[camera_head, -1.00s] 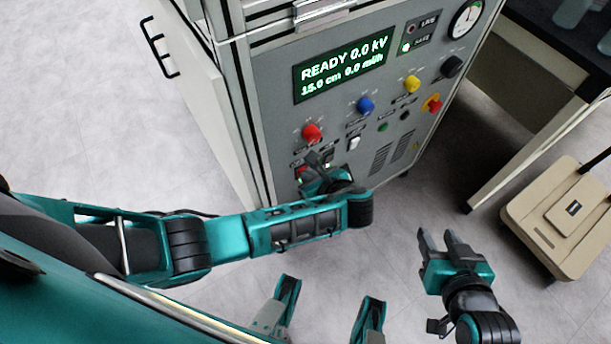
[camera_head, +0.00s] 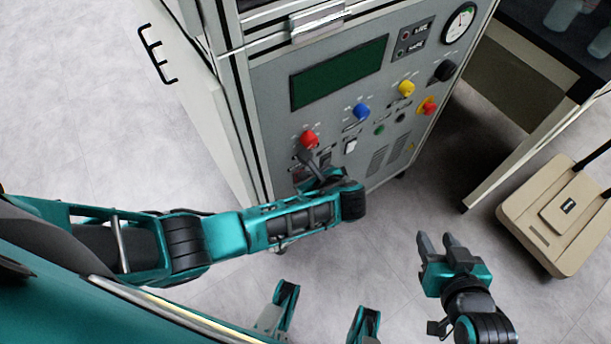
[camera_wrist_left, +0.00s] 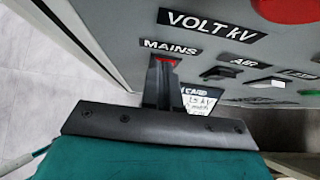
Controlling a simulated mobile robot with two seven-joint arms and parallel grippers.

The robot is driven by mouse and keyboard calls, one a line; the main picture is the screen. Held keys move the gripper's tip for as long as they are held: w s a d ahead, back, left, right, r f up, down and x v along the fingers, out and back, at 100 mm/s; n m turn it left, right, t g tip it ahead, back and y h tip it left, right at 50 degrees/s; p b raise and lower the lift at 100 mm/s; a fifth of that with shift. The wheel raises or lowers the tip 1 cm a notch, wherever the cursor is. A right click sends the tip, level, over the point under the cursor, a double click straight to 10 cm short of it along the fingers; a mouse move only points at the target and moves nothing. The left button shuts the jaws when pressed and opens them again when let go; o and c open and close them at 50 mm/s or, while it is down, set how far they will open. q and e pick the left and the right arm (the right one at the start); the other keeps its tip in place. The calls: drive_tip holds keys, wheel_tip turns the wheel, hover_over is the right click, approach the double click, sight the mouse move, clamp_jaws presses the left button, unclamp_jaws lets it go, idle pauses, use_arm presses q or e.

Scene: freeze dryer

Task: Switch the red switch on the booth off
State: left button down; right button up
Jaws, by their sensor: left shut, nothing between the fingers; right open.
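The booth's grey control panel (camera_head: 275,95) faces me, and its display (camera_head: 340,73) is dark. In the left wrist view a red switch (camera_wrist_left: 168,60) sits under the "MAINS" label (camera_wrist_left: 170,46); only a strip of red shows above my fingertips. My left gripper (camera_head: 308,158) is shut and empty, with its tips at the switch, as the left wrist view also shows (camera_wrist_left: 164,72). In the head view the gripper and arm hide most of the switch. My right gripper (camera_head: 440,240) is open and empty, away from the panel.
Red (camera_head: 309,140), blue (camera_head: 361,111) and yellow (camera_head: 406,88) knobs, a white rocker (camera_head: 350,146) and a red-yellow button (camera_head: 427,105) are on the panel. A beige case (camera_head: 555,225) stands at right.

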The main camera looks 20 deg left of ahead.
use_arm(q)
drive_tip(key=shift+r+p, duration=0.8)
drive_tip(key=shift+p, duration=0.2)
use_arm(e)
wheel_tip(320, 180, up, 3)
drive_tip(key=shift+a+f, duration=0.1)
drive_tip(key=shift+f, duration=0.1)
drive_tip(key=shift+w+r, duration=0.1)
drive_tip(key=shift+w, duration=0.1)
